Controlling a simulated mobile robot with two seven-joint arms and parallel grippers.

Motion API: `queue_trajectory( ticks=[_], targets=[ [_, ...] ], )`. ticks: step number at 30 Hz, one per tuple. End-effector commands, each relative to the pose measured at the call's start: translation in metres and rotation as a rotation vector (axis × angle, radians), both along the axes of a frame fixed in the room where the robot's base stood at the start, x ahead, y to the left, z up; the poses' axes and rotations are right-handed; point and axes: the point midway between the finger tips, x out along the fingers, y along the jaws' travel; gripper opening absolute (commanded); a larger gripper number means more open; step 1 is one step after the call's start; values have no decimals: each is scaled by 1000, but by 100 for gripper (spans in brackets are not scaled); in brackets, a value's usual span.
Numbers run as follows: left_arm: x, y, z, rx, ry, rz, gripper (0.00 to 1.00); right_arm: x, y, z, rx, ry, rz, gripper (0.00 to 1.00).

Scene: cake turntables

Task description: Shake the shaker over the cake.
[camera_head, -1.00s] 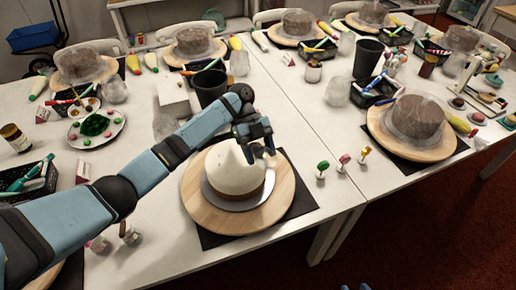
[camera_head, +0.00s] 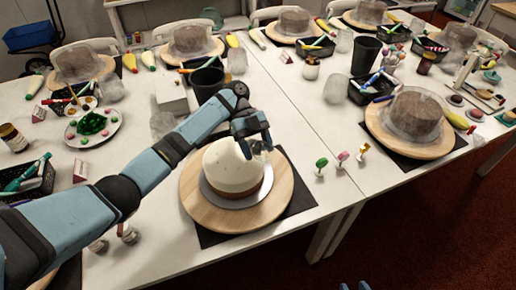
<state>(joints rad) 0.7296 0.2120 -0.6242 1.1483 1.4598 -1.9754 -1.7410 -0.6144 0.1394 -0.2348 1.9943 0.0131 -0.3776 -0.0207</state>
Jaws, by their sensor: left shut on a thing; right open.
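The cake (camera_head: 228,168), with a white top and a brown lower edge, sits on a grey disc on a round wooden turntable (camera_head: 196,205) at the table's front. My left gripper (camera_head: 257,150) is over the right back part of the cake, shut on a small pale thing, which seems to be the shaker. The fingers hide most of it, so its tilt cannot be told. Contact with the cake cannot be told. My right gripper (camera_head: 356,287) shows only its fingertips at the bottom edge; they are apart and empty, away from the cake.
Small coloured picks (camera_head: 342,159) stand right of the turntable. A covered cake (camera_head: 411,116) stands further right. A black cup (camera_head: 207,82) and a plate of green sweets (camera_head: 84,139) are behind and left. Small jars (camera_head: 127,232) stand beside my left arm.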

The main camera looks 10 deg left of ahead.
Motion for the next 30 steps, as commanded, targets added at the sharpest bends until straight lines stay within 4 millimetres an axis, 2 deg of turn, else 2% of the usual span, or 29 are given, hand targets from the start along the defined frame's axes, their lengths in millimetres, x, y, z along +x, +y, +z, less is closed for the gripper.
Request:
queue_trajectory(
  ticks=[5, 10, 23, 27, 30],
  targets=[
    [-6, -5, 7, -1, -1, -1, 29, 0, 0, 7, -1, 2, 0, 43],
    [0, 0, -3, -1, 0, 1, 29, 1, 0, -7, 1, -3, 0, 43],
    [2, 2, 3, -56, 67, 0, 29, 0, 0, -6, -1, 3, 0, 43],
    [-4, -3, 10, -56, 66, 0, 29, 0, 0, 1, -1, 2, 0, 43],
    [1, 1, 1, -54, 65, 2, 29, 1, 0, -6, 2, -7, 0, 43]
  ],
)
